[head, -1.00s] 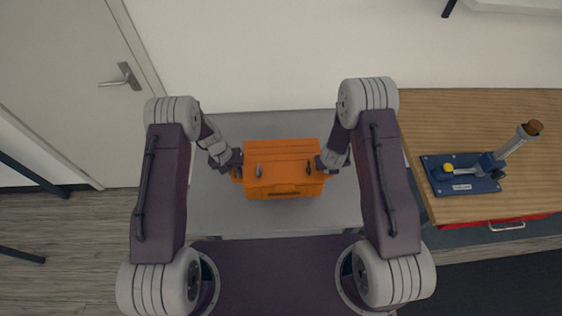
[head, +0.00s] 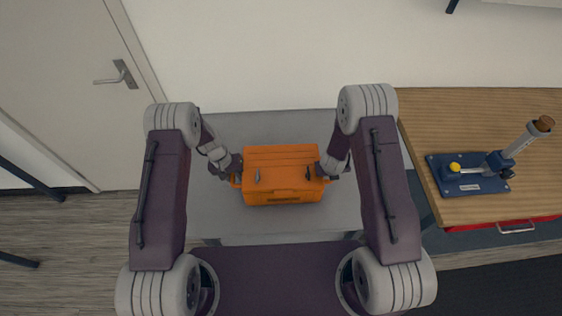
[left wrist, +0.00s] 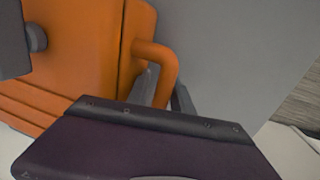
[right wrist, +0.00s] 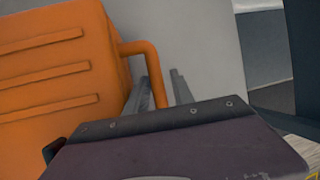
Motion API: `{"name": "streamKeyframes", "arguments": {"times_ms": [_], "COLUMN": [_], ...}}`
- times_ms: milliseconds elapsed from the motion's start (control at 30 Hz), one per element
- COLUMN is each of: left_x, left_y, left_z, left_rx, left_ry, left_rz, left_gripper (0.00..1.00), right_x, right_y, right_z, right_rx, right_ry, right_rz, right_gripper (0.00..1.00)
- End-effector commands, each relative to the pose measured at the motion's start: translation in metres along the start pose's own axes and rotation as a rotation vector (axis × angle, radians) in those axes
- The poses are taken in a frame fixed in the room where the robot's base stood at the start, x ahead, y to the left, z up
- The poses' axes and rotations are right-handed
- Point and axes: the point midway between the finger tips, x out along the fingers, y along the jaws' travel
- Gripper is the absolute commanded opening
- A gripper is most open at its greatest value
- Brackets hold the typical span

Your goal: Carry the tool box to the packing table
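The orange tool box (head: 283,196) is in the middle of the head view, level, over a grey table (head: 228,222). Whether its underside touches the table is hidden. My left gripper (head: 236,172) is at the box's left handle; in the left wrist view its fingers (left wrist: 166,95) lie on both sides of the orange handle bar (left wrist: 160,52). My right gripper (head: 322,170) is at the right handle; in the right wrist view its fingers (right wrist: 160,95) also straddle the handle bar (right wrist: 140,48). Both grippers appear shut on the handles, though small gaps are hard to judge.
A wooden-topped bench (head: 470,120) stands close on the right, carrying a blue device (head: 470,175) with an upright lever. A red drawer (head: 500,225) is under it. A white wall (head: 270,50) is behind the grey table. A door (head: 60,100) is at the left.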

Motion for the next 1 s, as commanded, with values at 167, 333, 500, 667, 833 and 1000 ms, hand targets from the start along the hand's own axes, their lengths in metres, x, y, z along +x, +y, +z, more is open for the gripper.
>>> {"name": "streamKeyframes", "arguments": {"times_ms": [167, 333, 500, 667, 833, 1000], "left_x": [-0.027, -0.058, -0.075, -0.079, -0.079, -0.078], "left_y": [0.002, 0.001, 0.001, 0.000, 0.000, 0.000], "left_z": [-0.002, -0.002, -0.001, -0.001, -0.001, -0.001], "left_rx": [0.000, 0.001, -0.002, -0.001, -0.001, -0.001], "left_ry": [0.003, 0.002, -0.001, -0.001, -0.001, -0.001], "left_rz": [0.002, 0.002, 0.002, 0.000, 0.000, 0.000], "left_gripper": [0.38, 0.38, 0.38, 0.38, 0.38, 0.38], "right_x": [-0.001, -0.001, 0.000, -0.001, -0.021, -0.066], "right_y": [0.001, 0.001, 0.001, 0.001, 0.001, 0.001], "right_z": [0.001, 0.000, 0.000, 0.000, 0.002, 0.002], "right_rx": [-0.003, -0.004, -0.003, -0.002, -0.003, -0.002], "right_ry": [0.000, 0.000, 0.000, 0.000, -0.004, -0.005], "right_rz": [0.002, 0.002, 0.002, 0.001, 0.002, 0.002], "right_gripper": [0.38, 0.38, 0.38, 0.38, 0.38, 0.38]}}
